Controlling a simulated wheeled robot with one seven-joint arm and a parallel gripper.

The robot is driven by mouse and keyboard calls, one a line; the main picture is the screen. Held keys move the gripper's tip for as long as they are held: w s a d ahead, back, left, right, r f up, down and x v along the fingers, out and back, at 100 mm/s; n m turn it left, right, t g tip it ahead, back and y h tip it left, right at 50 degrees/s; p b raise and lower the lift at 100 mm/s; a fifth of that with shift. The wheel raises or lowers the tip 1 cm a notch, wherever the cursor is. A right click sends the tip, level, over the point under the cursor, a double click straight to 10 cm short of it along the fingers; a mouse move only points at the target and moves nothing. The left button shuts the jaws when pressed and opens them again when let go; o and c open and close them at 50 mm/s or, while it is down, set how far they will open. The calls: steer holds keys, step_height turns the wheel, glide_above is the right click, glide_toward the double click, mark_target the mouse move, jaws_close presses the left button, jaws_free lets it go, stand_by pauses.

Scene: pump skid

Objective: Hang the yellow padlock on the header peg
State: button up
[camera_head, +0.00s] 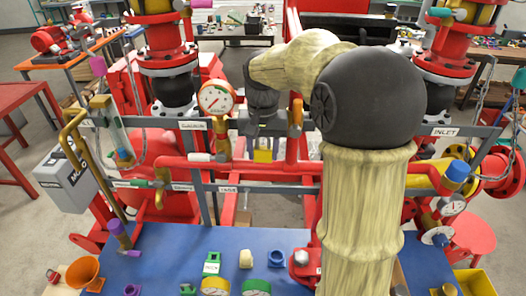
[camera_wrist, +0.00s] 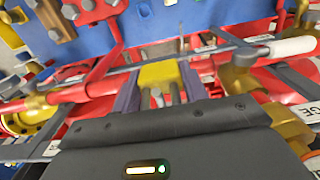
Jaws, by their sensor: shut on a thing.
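The yellow padlock (camera_wrist: 158,75) is between the fingers of my gripper (camera_wrist: 158,90) in the wrist view. The fingers are shut on it from left and right. In the head view the padlock (camera_head: 263,156) shows as a small yellow block below my dark gripper (camera_head: 263,143), in front of the middle of the pump skid's pipework. I cannot make out the header peg for sure. A grey rail (camera_head: 345,129) runs behind the gripper, and a red pipe (camera_head: 265,166) crosses close by the padlock; I cannot tell whether they touch.
A pressure gauge (camera_head: 216,98) stands left of the gripper, and an orange upright (camera_head: 294,135) is close on its right. A blue table (camera_head: 170,250) with small parts lies in front. A grey box (camera_head: 68,178) hangs at left. Pipes crowd the gripper.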

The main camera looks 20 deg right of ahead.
steer(key=shift+w+d+f, duration=0.2)
steer(key=shift+w+f, duration=0.2)
steer(key=shift+w, duration=0.15)
stand_by(0.4)
steer(key=o, duration=1.1)
steer(key=shift+o, duration=0.2)
step_height(320, 180, up, 17)
steer(key=shift+r, duration=0.15)
steer(key=shift+d, duration=0.1)
